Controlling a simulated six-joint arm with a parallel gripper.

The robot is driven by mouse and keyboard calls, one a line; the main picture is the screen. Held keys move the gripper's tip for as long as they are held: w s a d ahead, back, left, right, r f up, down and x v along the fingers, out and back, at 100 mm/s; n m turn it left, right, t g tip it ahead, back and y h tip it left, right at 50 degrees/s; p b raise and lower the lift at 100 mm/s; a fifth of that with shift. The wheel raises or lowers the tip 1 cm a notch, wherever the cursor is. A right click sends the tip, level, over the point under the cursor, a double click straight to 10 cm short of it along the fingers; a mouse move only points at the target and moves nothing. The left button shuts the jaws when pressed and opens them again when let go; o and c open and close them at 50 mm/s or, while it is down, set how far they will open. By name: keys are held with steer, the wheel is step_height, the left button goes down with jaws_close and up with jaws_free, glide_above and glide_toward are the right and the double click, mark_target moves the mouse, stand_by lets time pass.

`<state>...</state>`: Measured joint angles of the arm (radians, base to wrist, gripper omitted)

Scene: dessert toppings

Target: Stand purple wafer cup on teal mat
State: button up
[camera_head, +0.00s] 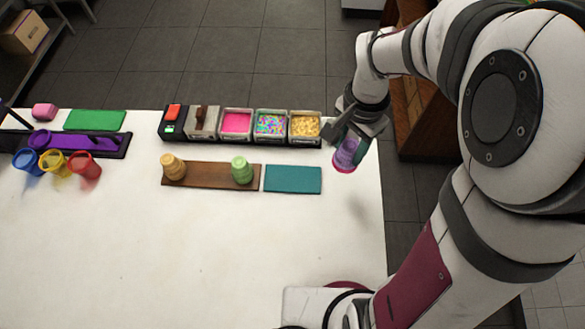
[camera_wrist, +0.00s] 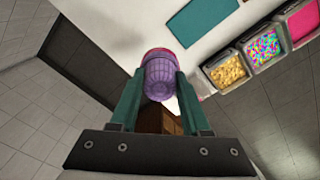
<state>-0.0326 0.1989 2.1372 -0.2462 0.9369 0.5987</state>
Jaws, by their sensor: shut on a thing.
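The purple wafer cup (camera_head: 346,153) is in my gripper (camera_head: 349,136) at the table's right edge. In the wrist view the purple wafer cup (camera_wrist: 159,78) sits between the two teal fingers of my gripper (camera_wrist: 160,80), with a pink or red band at its far end. In the head view that pink end points downward and the cup looks slightly tilted. The teal mat (camera_head: 293,179) lies flat and bare on the white table, left of and nearer than the held cup. It also shows at the top of the wrist view (camera_wrist: 203,18).
A brown board (camera_head: 210,182) left of the mat bears a tan cup (camera_head: 173,167) and a green cup (camera_head: 242,169). Behind stand topping bins with pink (camera_head: 236,124), multicoloured and yellow contents. The table's front is clear.

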steer(key=a+f, duration=0.2)
steer(key=a, duration=0.1)
steer(key=a+f, duration=0.2)
steer(key=a, duration=0.2)
steer(key=w+a+f, duration=0.1)
steer(key=a+f, duration=0.2)
steer(key=shift+a, duration=0.25)
steer(key=shift+a+f, duration=0.15)
steer(key=shift+f, duration=0.95)
steer(key=shift+a+f, duration=0.1)
steer(key=shift+f, duration=0.95)
steer(key=shift+f, duration=0.1)
steer(key=o, duration=1)
step_height(320, 180, up, 12)
steer(key=s+d+r+n+y, duration=0.1)
steer(key=s+d+r+n, duration=0.1)
steer(key=s, duration=0.7)
steer(key=s+d+r+n, duration=0.1)
steer(key=s+d+r, duration=0.3)
steer(key=s, duration=0.6)
steer(key=d, duration=0.2)
steer(key=shift+s+d+n+y, duration=0.2)
steer(key=shift+d+n+y, duration=0.1)
steer(key=shift+n+y, duration=0.1)
